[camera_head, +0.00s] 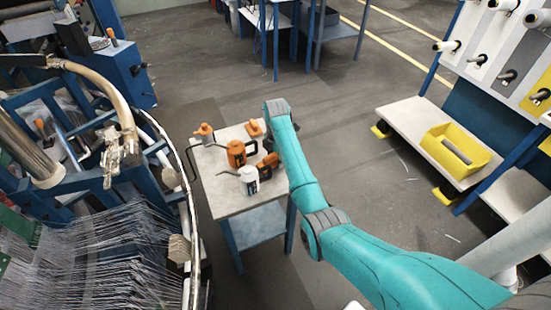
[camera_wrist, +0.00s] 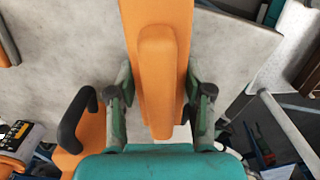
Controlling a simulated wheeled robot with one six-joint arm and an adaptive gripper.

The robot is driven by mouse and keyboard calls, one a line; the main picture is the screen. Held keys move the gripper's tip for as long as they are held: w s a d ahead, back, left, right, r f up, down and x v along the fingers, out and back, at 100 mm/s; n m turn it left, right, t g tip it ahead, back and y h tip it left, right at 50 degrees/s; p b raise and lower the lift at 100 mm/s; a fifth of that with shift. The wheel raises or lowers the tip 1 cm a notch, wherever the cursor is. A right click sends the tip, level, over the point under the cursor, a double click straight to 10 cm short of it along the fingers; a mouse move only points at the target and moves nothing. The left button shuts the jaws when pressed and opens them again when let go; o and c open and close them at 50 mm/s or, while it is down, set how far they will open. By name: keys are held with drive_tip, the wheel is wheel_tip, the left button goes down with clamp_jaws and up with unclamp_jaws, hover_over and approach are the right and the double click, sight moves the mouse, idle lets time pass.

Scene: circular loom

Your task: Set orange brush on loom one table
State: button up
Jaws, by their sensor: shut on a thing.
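The orange brush (camera_wrist: 158,70) is long and blocky and sits between the fingers of my gripper (camera_wrist: 160,105) in the wrist view. My gripper is shut on it. The pale grey top of the loom one table (camera_wrist: 60,50) lies below the brush. In the head view an orange block, apparently the brush (camera_head: 254,129), shows at the table's far right edge beside my arm's end. The table (camera_head: 222,196) stands right of the loom. My fingers are hidden there, and I cannot tell whether the brush touches the tabletop.
On the table stand an orange can with a black handle (camera_head: 236,153), a white can (camera_head: 249,180), an orange bottle (camera_head: 205,132) and an orange-black tool (camera_head: 268,165). The loom (camera_head: 100,235) is close on the left. The table's front part is clear.

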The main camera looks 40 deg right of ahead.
drive_tip(key=shift+f, duration=0.35)
drive_tip(key=o, duration=1.4)
drive_tip(key=shift+c, duration=0.2)
drive_tip(key=shift+r, duration=3.7)
